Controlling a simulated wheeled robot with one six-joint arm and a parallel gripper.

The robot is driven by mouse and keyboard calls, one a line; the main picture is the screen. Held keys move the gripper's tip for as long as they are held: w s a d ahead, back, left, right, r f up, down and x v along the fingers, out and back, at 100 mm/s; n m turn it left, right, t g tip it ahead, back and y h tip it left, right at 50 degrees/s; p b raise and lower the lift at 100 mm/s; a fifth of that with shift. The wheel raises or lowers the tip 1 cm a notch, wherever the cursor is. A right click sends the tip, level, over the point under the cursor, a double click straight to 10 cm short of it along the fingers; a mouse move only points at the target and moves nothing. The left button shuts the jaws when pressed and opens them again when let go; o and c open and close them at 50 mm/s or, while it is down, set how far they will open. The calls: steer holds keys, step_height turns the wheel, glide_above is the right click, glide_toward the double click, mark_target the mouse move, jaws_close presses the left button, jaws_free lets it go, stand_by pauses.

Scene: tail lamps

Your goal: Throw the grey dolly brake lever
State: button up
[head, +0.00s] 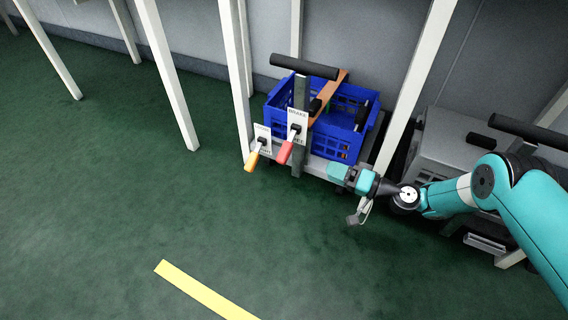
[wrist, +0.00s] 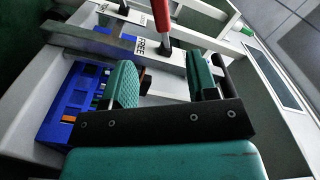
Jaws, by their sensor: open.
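A lever with a red handle (head: 286,152) sits on a white plate (head: 298,118) lettered BRAKE, on the upright of a dolly carrying a blue crate. Its handle sticks out, tilted down to the left. In the wrist view the red handle (wrist: 161,14) rises beyond the fingers, roughly centred between them, by a plate marked FREE (wrist: 146,46). A second lever, orange-handled (head: 252,160), is just left on a lower plate. No grey handle shows. My gripper (head: 346,175) is open and empty, right of the red lever and apart from it; fingertips also show in the wrist view (wrist: 160,80).
The blue crate (head: 283,96) and a black push bar (head: 303,66) are close behind the levers. White posts (head: 236,75) stand left and right of this dolly. Another cart with a grey box (head: 445,140) stands at right. Green floor in front is clear, with a yellow stripe (head: 205,290).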

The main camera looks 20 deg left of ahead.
mark_target(289, 156)
steer(key=a+b, duration=0.8)
steer(key=a, duration=0.1)
steer(key=w+a+b, duration=0.1)
steer(key=a+b, duration=0.3)
steer(key=a, duration=0.1)
steer(key=shift+f, duration=0.1)
steer(key=shift+a, duration=0.4)
steer(key=shift+c, duration=0.4)
jaws_close()
